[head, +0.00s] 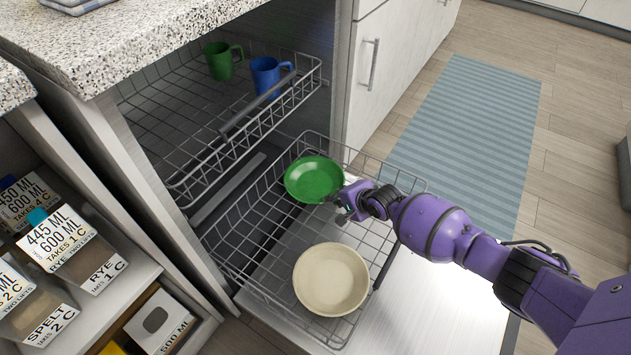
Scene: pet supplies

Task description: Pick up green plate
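The green plate (313,178) is a round, shallow dish in the upper part of the dishwasher's lower rack (262,208). My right gripper (343,207) comes in from the right and is at the plate's lower right rim. The fingertips are small and partly overlap the rim, so I cannot tell whether they are closed on it. I also cannot tell whether the plate rests on the rack or is held just above it. My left gripper is not in view.
A cream bowl (330,279) sits in the lower rack below the green plate. The upper rack (180,125) holds a green mug (222,61) and a blue mug (268,76). Labelled containers (75,248) fill shelves at left. A striped rug (468,130) lies on the floor at right.

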